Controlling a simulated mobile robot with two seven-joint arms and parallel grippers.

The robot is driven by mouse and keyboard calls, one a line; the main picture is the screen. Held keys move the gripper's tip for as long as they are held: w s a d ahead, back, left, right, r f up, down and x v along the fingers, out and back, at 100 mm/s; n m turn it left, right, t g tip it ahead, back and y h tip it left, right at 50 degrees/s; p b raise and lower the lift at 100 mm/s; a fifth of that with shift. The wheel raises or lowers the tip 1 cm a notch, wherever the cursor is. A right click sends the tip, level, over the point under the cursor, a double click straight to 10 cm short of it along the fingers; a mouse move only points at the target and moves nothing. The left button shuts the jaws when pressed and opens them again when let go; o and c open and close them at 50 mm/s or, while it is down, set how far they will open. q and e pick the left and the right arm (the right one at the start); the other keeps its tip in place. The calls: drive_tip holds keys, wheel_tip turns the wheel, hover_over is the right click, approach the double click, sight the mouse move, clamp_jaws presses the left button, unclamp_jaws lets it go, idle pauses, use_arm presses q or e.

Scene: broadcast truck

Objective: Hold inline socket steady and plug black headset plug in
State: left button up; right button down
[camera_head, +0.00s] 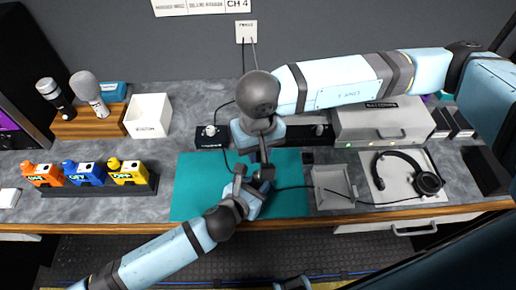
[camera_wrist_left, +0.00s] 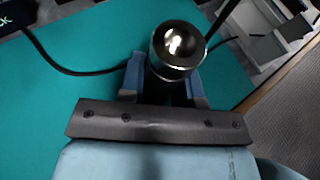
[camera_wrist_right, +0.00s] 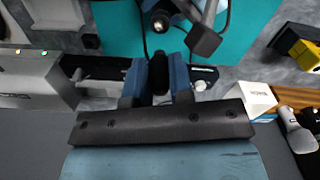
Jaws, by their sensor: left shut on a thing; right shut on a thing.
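My left gripper (camera_head: 254,180) is low over the teal mat (camera_head: 195,192) and shut on the inline socket. In the left wrist view the socket (camera_wrist_left: 178,50) is a shiny metal cylinder standing up between the fingers. My right gripper (camera_head: 262,156) comes down from above, just over the left one. In the right wrist view it is shut on the black headset plug (camera_wrist_right: 160,74), a dark body between the blue fingers. The socket's metal end (camera_wrist_right: 161,22) shows beyond it, apart in that view. The headset (camera_head: 426,182) lies at the right. The plug's tip is hidden.
Thin black cables cross the mat. A grey tray (camera_head: 333,199) stands right of the mat and a grey box (camera_head: 385,121) behind it. A white bin (camera_head: 148,115), microphones (camera_head: 88,92) and orange, blue and yellow units (camera_head: 85,173) stand at the left.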

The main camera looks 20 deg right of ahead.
sight(259, 162)
drive_tip(key=shift+f, duration=0.15)
drive_tip(key=shift+f, duration=2.45)
drive_tip(key=shift+f, duration=0.4)
drive_tip(key=shift+r, duration=0.1)
idle(0.5)
idle(0.7)
drive_tip(key=shift+a, duration=0.15)
idle(2.2)
drive_tip(key=shift+s+d, duration=0.15)
drive_tip(key=shift+d, duration=0.05)
idle(1.1)
